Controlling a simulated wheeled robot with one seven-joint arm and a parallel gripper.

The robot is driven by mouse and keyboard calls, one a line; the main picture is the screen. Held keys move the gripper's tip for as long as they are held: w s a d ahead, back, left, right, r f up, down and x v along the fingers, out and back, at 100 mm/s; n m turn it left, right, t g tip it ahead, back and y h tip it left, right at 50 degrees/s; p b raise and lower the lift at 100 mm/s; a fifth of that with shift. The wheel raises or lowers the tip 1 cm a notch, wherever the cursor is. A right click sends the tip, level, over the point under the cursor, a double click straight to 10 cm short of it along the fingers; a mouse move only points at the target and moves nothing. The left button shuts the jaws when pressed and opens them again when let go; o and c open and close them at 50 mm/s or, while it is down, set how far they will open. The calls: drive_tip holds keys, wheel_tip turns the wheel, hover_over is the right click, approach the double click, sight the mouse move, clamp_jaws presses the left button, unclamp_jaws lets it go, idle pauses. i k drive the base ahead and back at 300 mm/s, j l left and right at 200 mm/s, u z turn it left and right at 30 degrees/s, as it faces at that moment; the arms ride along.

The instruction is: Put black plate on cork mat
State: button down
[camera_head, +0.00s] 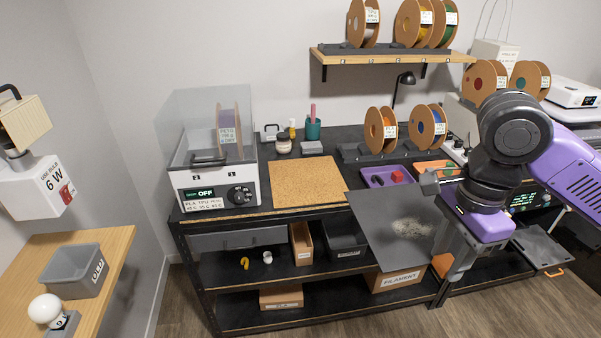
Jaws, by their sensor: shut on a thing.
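The black plate (385,232) is a thin dark square sheet with a pale speckled patch near its right side. My gripper (437,248) is shut on the plate's right edge; the fingertips are partly hidden by the wrist. The plate hangs tilted in front of the bench's front edge, right of the cork mat. The cork mat (305,183) is a tan rectangle lying flat on the black bench top, with nothing on it. The plate's upper left corner appears close to the mat's right front corner; I cannot tell the gap in depth.
A filament dryer (215,188) with a raised clear lid stands left of the mat. A purple tray (386,176) with a red piece lies to its right. Behind are a jar (283,146), a grey block (312,148) and a green cup (313,129). Spools (380,130) stand farther right.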

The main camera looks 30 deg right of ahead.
sight(307, 178)
drive_tip(key=i, duration=1.6)
